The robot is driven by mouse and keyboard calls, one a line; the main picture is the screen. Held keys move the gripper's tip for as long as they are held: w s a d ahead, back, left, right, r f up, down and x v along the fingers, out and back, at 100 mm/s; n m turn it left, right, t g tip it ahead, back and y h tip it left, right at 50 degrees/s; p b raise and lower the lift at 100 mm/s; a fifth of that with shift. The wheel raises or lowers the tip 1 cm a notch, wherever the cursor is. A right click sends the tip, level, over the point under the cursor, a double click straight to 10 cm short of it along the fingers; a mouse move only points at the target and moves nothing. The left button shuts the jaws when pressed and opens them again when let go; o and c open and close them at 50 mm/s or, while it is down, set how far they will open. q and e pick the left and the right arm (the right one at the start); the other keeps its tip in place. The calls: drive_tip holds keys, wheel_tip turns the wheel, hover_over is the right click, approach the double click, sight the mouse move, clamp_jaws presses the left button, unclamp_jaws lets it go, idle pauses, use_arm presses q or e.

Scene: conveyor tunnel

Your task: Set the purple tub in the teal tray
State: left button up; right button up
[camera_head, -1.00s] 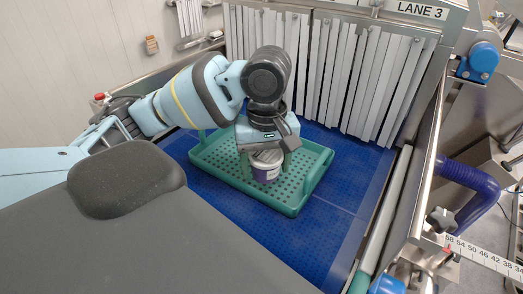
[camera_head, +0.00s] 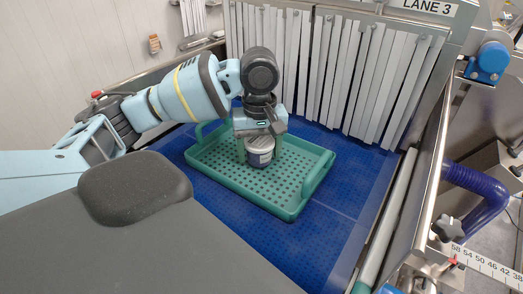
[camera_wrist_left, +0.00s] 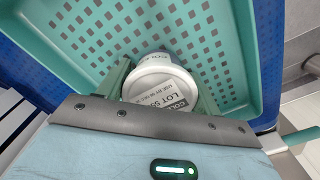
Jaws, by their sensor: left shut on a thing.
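The purple tub (camera_head: 261,153) has a white lid and a dark purple and white label. It is over the middle to back part of the teal tray (camera_head: 291,212), and I cannot tell if its base touches the tray floor. My left gripper (camera_head: 260,146) points down from above, with a finger on each side of the tub, shut on it. In the left wrist view the tub's printed lid (camera_wrist_left: 158,88) shows between the fingers, with the perforated tray (camera_wrist_left: 75,35) behind. My right gripper is not in view.
The tray lies on a blue conveyor belt (camera_head: 335,225). A grey strip curtain (camera_head: 350,75) hangs just behind it under a LANE 3 sign (camera_head: 428,8). A metal side rail (camera_head: 425,165) runs along the right. Bare belt shows right of the tray.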

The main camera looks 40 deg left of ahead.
use_arm(q)
drive_tip(key=shift+f, duration=0.35)
drive_tip(key=shift+r, duration=0.1)
drive_tip(key=o, duration=1.4)
